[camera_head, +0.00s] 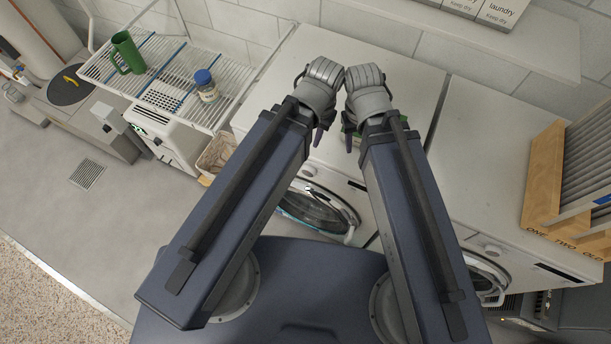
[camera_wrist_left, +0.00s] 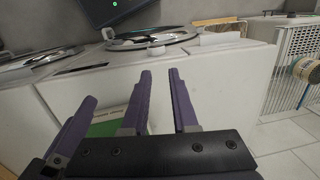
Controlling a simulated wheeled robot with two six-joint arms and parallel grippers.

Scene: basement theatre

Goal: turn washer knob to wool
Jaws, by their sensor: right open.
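The washer (camera_head: 385,50) stands in the middle of the head view, with its round glass door (camera_head: 318,210) below my arms. The small pale washer knob (camera_head: 309,169) shows on the front panel between my forearms; its setting and the wool mark are too small to read. My left gripper (camera_head: 318,138) is over the washer top, pointing down. In the left wrist view its purple fingers (camera_wrist_left: 160,76) stand apart with nothing between them. My right gripper (camera_head: 349,142) is beside it, open, partly hidden by its own wrist. Neither gripper touches the knob.
A wire rack (camera_head: 165,55) with a green mug (camera_head: 127,52) and blue-lidded jar (camera_head: 206,85) is at left.

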